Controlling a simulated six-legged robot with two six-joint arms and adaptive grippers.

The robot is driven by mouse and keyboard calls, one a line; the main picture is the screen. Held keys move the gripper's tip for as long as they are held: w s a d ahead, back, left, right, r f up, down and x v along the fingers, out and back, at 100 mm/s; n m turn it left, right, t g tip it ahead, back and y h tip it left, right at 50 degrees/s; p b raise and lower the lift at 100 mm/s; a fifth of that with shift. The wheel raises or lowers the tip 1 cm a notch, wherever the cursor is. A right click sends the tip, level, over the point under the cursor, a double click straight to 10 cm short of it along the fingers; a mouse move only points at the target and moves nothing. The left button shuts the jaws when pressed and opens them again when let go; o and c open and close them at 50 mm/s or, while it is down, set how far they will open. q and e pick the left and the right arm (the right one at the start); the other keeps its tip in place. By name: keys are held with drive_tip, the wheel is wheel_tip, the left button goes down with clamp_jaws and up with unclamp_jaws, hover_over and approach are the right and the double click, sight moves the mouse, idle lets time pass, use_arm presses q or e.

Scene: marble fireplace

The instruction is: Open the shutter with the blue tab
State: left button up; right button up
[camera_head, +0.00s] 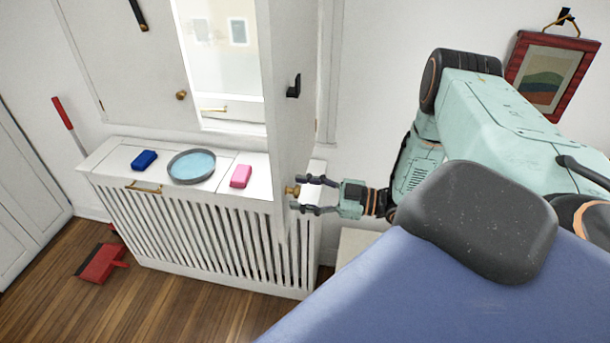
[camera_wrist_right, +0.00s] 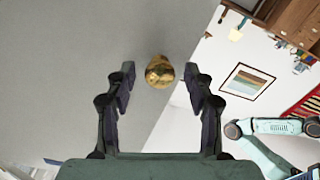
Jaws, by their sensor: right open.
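The right shutter (camera_head: 292,130) stands swung out from the window, seen nearly edge-on, with a black catch (camera_head: 293,86) on it. Its brass knob (camera_head: 292,190) sits low near the radiator cover. The left shutter (camera_head: 130,65) lies across the left part of the window and has a small brass knob (camera_head: 181,95). I cannot make out a blue tab on either shutter. My right gripper (camera_head: 302,194) is open, with its fingers on either side of the low knob. In the right wrist view, the knob (camera_wrist_right: 159,72) is between the fingertips, with gaps on both sides. My left gripper is out of view.
The slatted radiator cover (camera_head: 105,155) bears a blue sponge-like block (camera_head: 144,160), a round dish with blue contents (camera_head: 192,166) and a pink block (camera_head: 241,176). A red dustpan (camera_head: 102,262) lies on the floor. A framed picture (camera_head: 545,75) hangs right.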

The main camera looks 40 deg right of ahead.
drive_tip(key=shift+s+d, duration=0.1)
drive_tip(key=v, duration=1.1)
drive_tip(key=shift+s+d, duration=0.2)
drive_tip(key=shift+s, duration=0.1)
